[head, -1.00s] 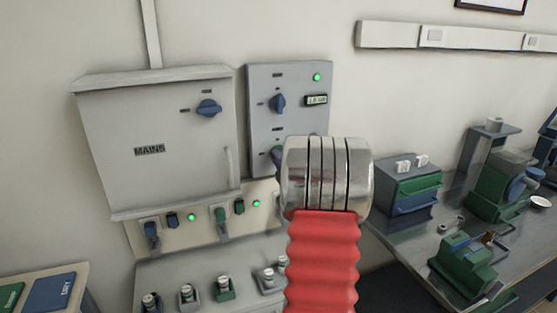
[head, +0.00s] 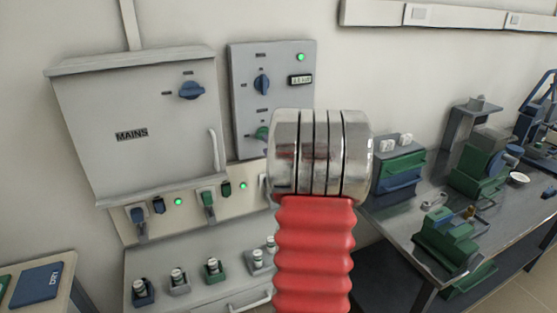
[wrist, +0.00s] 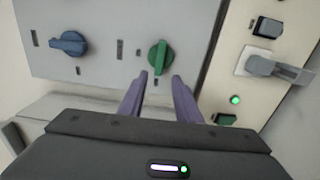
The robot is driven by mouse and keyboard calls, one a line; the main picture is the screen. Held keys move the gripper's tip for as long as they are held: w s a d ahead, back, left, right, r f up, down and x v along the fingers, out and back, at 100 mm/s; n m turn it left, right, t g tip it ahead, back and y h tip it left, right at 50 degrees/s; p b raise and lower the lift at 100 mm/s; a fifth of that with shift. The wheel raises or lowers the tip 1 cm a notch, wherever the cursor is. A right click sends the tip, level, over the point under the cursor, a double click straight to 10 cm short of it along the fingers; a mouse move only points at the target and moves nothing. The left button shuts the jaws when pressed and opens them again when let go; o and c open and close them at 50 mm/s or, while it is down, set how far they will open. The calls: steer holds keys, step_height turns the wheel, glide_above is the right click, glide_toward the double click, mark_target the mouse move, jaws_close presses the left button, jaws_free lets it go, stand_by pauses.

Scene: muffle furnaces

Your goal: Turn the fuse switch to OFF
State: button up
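A grey panel (head: 240,105) hangs right of the MAINS box (head: 130,125). I cannot read which is the fuse switch. The wrist view shows the green knob (wrist: 158,57) and the blue knob (wrist: 68,44). My gripper (wrist: 160,78) is open, its two purple fingers apart, tips at the near end of the green knob. Whether they touch it I cannot tell. My arm hides the gripper in the head view.
The MAINS box has its own blue knob (head: 192,90) and a handle (head: 214,150). Plugs and green lights line the strip (head: 240,200) below. A steel bench (head: 400,225) with green and blue devices stands at the right.

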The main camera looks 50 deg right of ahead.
steer(key=v, duration=0.8)
steer(key=shift+s, duration=0.25)
steer(key=shift+a, duration=0.1)
stand_by(0.3)
steer(key=s+d+f+m+g, duration=0.3)
steer(key=s+f+m+g, duration=0.3)
steer(key=f+m, duration=0.3)
steer(key=s+a+f+m+g+y, duration=0.1)
steer(key=s+a+f+m+g, duration=0.25)
steer(key=a, duration=0.35)
steer(key=a+r+y, duration=0.2)
steer(key=a+r, duration=0.1)
steer(key=a, duration=1.2)
steer(key=a+r+y, duration=0.3)
steer(key=a, duration=1.2)
steer(key=s+a+r+y, duration=0.1)
steer(key=a+r+y, duration=0.2)
steer(key=a, duration=1.2)
steer(key=shift+a+r, duration=0.3)
steer(key=shift+r, duration=0.3)
